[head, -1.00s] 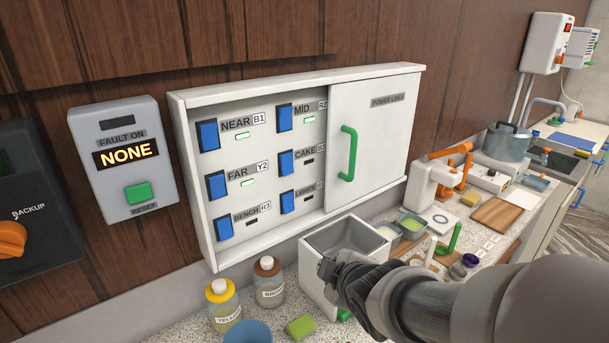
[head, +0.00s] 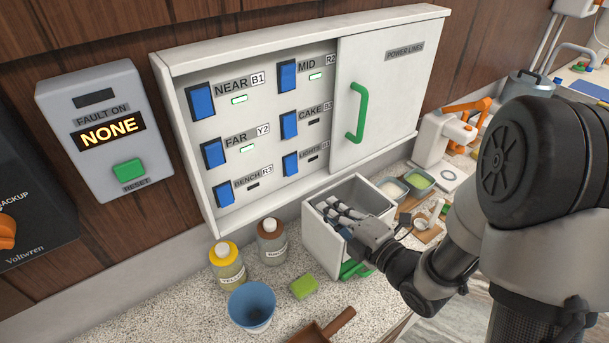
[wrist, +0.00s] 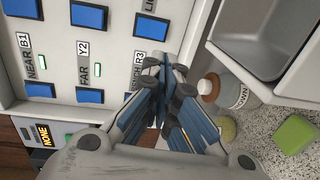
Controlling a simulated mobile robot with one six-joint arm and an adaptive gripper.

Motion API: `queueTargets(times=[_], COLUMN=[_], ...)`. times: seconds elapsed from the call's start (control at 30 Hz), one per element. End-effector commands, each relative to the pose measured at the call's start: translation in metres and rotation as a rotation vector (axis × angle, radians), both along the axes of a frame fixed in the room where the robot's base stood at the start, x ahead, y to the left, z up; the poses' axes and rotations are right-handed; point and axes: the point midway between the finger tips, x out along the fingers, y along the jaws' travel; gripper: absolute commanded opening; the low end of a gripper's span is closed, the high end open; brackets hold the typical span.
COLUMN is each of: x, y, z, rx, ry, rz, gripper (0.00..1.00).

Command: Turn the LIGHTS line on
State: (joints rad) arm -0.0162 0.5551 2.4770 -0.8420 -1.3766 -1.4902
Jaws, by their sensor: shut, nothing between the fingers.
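The blue LIGHTS switch (head: 290,164) is at the bottom of the right column on the wall panel (head: 188,58). Its small indicator beside the label is dark. The LIGHTS switch also shows in the wrist view (wrist: 152,27), just above my fingertips. My gripper (head: 335,212) is shut and empty. In the head view it appears over the grey bin, below and right of the switch, apart from it. In the wrist view my gripper (wrist: 165,72) covers part of the BENCH switch area.
A sliding door (head: 400,90) covers the panel's right part. The fault box (head: 105,130) reads NONE. Bottles, a bin (head: 322,240) and a blue cup (head: 251,306) stand below.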

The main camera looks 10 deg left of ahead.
Motion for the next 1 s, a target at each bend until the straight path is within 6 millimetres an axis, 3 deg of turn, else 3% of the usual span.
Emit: queueTargets(times=[0.33, 0.8, 1.0], x=[0.007, 0.068, 0.086], y=[0.008, 0.078, 0.097], z=[-0.001, -0.012, -0.016], rx=[-0.001, 0.000, 0.000], ry=[0.001, 0.000, 0.001], rz=[0.001, 0.001, -0.001], gripper=[0.00, 0.00, 0.00])
